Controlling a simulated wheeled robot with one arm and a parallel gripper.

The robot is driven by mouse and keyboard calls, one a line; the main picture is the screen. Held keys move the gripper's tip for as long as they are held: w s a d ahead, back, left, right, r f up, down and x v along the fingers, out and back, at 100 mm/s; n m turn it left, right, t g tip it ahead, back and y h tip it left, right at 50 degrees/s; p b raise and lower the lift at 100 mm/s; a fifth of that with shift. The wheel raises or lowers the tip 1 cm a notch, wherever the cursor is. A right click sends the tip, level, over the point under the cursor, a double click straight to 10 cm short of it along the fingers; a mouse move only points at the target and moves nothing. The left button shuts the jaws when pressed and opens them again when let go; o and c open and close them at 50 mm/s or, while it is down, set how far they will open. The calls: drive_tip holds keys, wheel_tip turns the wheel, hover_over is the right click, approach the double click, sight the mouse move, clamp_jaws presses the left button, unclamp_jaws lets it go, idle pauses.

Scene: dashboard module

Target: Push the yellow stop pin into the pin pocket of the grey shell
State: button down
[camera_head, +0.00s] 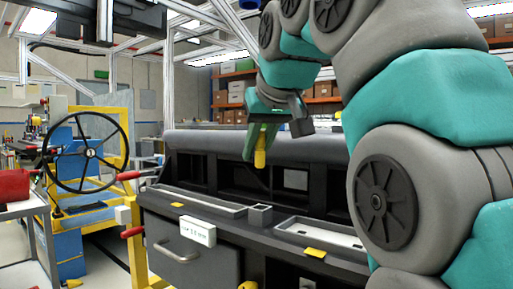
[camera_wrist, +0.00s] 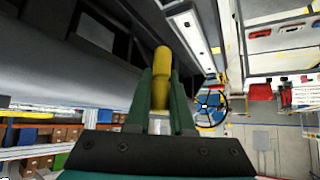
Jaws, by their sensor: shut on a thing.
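The yellow stop pin (camera_head: 260,158) hangs upright, pointing down, from my gripper (camera_head: 262,138). My gripper's green fingers are shut on it. In the wrist view the yellow pin (camera_wrist: 161,72) sticks out beyond the fingertips (camera_wrist: 160,92). The dark grey dashboard module (camera_head: 310,241) stands below and around it. The pin is in the air in front of the module's upright openings, apart from the ledge. A small grey square block with an open top (camera_head: 260,214) stands on the ledge below the pin. I cannot tell for sure whether this is the pin pocket.
Shallow trays (camera_head: 203,202) lie along the ledge, with another (camera_head: 318,232) to the right. A padded roll (camera_head: 215,141) runs along the module's back. A white labelled box (camera_head: 198,231) is on the front. A steering wheel (camera_head: 89,152) stands at left. My arm hides the right side.

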drive_tip(key=shift+s, duration=0.1)
wheel_tip(320, 180, down, 5)
drive_tip(key=b, duration=0.4)
drive_tip(key=shift+f, duration=0.15)
drive_tip(key=shift+f+b, duration=0.25)
drive_tip(key=shift+b, duration=0.05)
drive_tip(key=shift+p, duration=0.35)
idle(1.4)
drive_tip(key=shift+f+b, duration=1.3)
drive_tip(key=shift+f, duration=0.55)
drive_tip(key=c, duration=0.7)
unclamp_jaws()
